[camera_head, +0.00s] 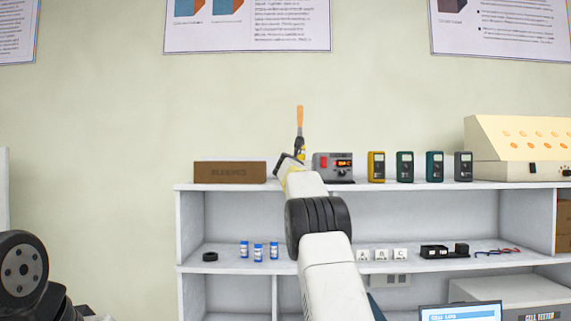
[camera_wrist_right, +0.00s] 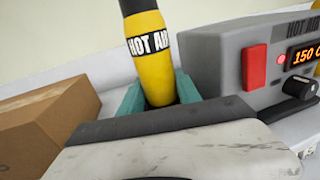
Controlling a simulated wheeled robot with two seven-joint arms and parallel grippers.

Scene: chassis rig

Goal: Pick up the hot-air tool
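The hot-air tool (camera_head: 299,128) stands upright above the white shelf's top, with an orange upper part, a dark middle and a yellow lower part. The wrist view shows a dark bar and pale housing in front of the tool. I cannot tell whether the fingers touch or grip it. My left gripper is out of view.
A grey hot-air station (camera_head: 334,166) stands just right of the tool, its display (camera_wrist_right: 305,55) lit. A brown box (camera_head: 229,172) is on the left. Several meters (camera_head: 405,167) line the top farther right. Small bottles (camera_head: 258,252) stand on the lower shelf.

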